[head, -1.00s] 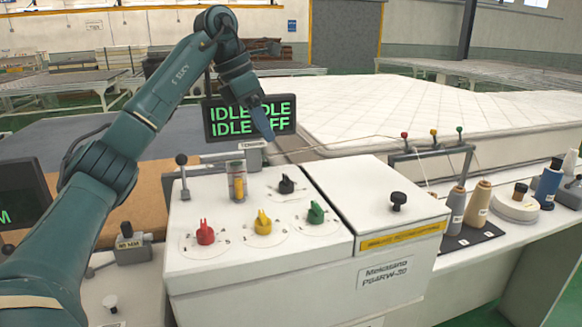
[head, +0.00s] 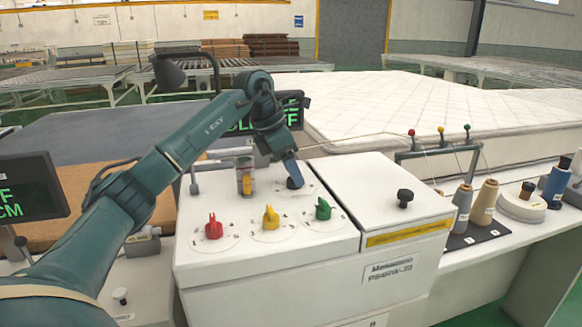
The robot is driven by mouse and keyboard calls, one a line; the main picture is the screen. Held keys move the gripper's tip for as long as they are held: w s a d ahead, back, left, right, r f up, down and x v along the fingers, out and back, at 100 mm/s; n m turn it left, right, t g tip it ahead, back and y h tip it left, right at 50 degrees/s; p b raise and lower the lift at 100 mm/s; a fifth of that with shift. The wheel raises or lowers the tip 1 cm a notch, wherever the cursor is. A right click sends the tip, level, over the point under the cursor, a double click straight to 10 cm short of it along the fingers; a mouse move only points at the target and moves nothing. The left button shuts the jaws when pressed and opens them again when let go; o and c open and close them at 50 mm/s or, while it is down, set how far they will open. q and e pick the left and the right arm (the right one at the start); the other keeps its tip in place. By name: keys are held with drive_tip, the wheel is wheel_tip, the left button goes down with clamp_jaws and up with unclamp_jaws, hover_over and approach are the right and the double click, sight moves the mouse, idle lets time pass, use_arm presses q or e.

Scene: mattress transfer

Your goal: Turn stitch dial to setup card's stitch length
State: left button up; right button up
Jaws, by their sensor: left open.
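The sewing machine head is a white box (head: 330,252) with several dials on top. A red dial (head: 213,227), a yellow dial (head: 271,218) and a green dial (head: 322,209) stand in a row near its front edge. A black dial (head: 294,183) sits behind them, partly hidden by my left gripper (head: 292,177). The gripper points down at the black dial from above; whether it touches is too small to tell. Its finger opening is not clearly visible. I cannot make out which dial is the stitch dial. No setup card is readable. My right gripper is not in view.
A black knob (head: 405,198) stands on the box's right section. Thread cones (head: 484,203) stand on the right. A display (head: 268,115) behind is mostly covered by my arm. A white mattress (head: 420,112) lies behind.

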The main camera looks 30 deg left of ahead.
use_arm(q)
drive_tip(key=shift+c, duration=0.4)
drive_tip(key=c, duration=0.9)
